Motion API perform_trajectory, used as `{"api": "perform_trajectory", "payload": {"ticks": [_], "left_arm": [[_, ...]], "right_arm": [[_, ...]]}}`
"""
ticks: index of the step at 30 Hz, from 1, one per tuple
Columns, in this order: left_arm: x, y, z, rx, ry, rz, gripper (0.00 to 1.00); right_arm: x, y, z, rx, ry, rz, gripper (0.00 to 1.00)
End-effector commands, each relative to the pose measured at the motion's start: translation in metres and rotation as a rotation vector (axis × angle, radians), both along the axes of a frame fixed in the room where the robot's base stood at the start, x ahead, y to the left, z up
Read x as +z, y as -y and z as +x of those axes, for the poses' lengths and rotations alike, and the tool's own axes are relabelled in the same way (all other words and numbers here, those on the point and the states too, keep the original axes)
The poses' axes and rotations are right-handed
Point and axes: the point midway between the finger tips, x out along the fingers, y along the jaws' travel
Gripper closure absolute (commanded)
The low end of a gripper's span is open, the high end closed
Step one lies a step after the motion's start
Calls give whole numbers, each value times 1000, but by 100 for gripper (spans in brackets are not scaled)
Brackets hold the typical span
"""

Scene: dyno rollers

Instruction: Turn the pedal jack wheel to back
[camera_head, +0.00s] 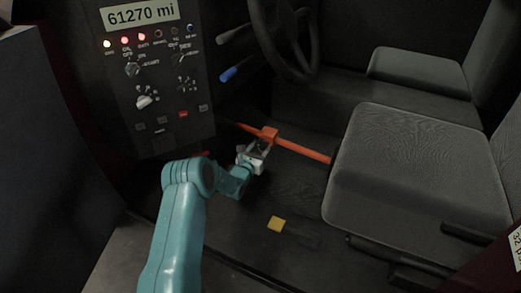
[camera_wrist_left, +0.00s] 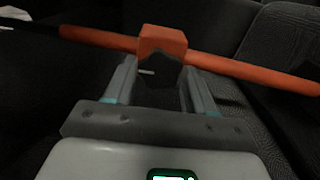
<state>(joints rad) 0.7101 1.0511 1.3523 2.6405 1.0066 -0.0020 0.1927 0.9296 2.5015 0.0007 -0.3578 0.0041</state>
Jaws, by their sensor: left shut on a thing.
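The pedal jack is an orange bar (camera_head: 305,150) running across the car's footwell, from near the pedals to the front of the driver's seat. An orange block (camera_head: 269,133) sits on it, and a dark wheel sits under the block. In the left wrist view, the dark wheel (camera_wrist_left: 160,72) is below the orange block (camera_wrist_left: 161,40), between my gripper's two fingers. My left gripper (camera_head: 255,153) reaches down into the footwell and is shut on the wheel. The right gripper is not in view.
The driver's seat (camera_head: 410,165) is right of the bar. A control panel (camera_head: 158,75) with a mileage display stands at left. The steering wheel (camera_head: 283,45) is above the footwell.

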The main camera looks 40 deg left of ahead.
Motion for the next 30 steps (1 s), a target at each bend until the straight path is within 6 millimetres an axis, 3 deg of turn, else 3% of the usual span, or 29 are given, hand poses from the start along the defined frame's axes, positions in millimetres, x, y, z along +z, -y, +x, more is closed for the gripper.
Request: {"api": "perform_trajectory", "payload": {"ticks": [30], "left_arm": [[1, 0, 0, 1, -290, 919, 76]], "right_arm": [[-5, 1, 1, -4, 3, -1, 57]]}}
